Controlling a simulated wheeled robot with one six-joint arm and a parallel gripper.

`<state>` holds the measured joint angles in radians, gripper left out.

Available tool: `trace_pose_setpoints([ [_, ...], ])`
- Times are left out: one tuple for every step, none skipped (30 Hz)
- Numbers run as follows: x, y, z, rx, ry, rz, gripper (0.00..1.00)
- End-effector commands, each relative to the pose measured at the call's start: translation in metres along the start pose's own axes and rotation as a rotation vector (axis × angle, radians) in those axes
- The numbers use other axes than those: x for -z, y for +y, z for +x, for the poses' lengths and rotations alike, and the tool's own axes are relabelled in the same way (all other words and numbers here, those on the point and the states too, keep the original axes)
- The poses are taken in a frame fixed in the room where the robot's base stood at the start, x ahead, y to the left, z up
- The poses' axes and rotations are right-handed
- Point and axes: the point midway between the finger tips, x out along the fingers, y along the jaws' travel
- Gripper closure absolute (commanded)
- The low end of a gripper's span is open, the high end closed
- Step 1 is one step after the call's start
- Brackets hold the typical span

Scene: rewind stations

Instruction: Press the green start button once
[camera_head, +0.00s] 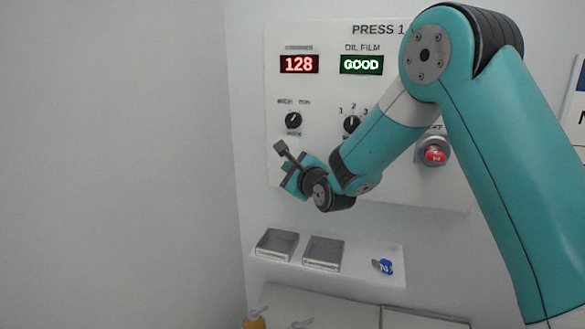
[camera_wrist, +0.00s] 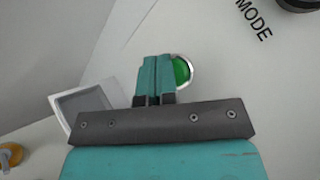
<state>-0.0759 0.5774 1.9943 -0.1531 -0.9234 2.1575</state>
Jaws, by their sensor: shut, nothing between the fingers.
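The green start button (camera_wrist: 181,72) shows in the wrist view as a green disc with a pale metal ring, on the white panel. My gripper's fingers cover its left part. My gripper (camera_wrist: 155,62) is shut and empty, its fingertips over the left side of the button. I cannot tell whether they touch it. In the head view my gripper (camera_head: 286,168) is at the lower left of the panel, below the mode knob, and the button is hidden behind my arm.
The panel (camera_head: 340,100) holds a mode knob (camera_head: 293,120), a numbered selector (camera_head: 352,123) and a red stop button (camera_head: 435,155). Below, a shelf (camera_head: 355,262) carries two grey trays (camera_head: 277,244) (camera_head: 323,251) and a blue tagged item (camera_head: 385,267). A yellow object (camera_head: 254,323) stands lower left.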

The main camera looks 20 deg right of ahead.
Motion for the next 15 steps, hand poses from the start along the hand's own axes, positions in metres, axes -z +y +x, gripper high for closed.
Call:
trace_pose_setpoints([
  [-0.0014,0.0019,-0.0021,-0.001,0.0,-0.001,1.0],
  [-0.0021,0.0028,-0.0032,-0.001,0.0,0.0,1.0],
  [-0.0032,0.0038,-0.0046,-0.001,0.0,0.0,1.0],
  [-0.0041,0.0046,-0.0057,-0.001,0.0,0.001,1.0],
  [-0.0048,0.0052,-0.0066,-0.001,-0.001,0.0,1.0],
  [-0.0054,0.0058,-0.0075,-0.001,-0.001,0.0,1.0],
  [-0.0057,0.0061,-0.008,-0.001,-0.001,0.0,1.0],
  [-0.0058,0.0061,-0.0082,0.0,-0.001,0.0,1.0],
  [-0.0059,0.0061,-0.0082,0.0,-0.001,0.0,1.0],
  [-0.0059,0.006,-0.0082,0.0,-0.001,0.0,1.0],
  [-0.0059,0.006,-0.0081,0.0,-0.001,0.0,1.0],
  [-0.0059,0.006,-0.0081,0.0,-0.001,0.0,1.0],
  [-0.0059,0.006,-0.0081,0.0,-0.001,0.0,1.0],
  [-0.0059,0.006,-0.0081,0.0,-0.001,0.0,1.0],
  [-0.0062,0.0063,-0.0083,0.0,-0.001,0.0,1.0],
])
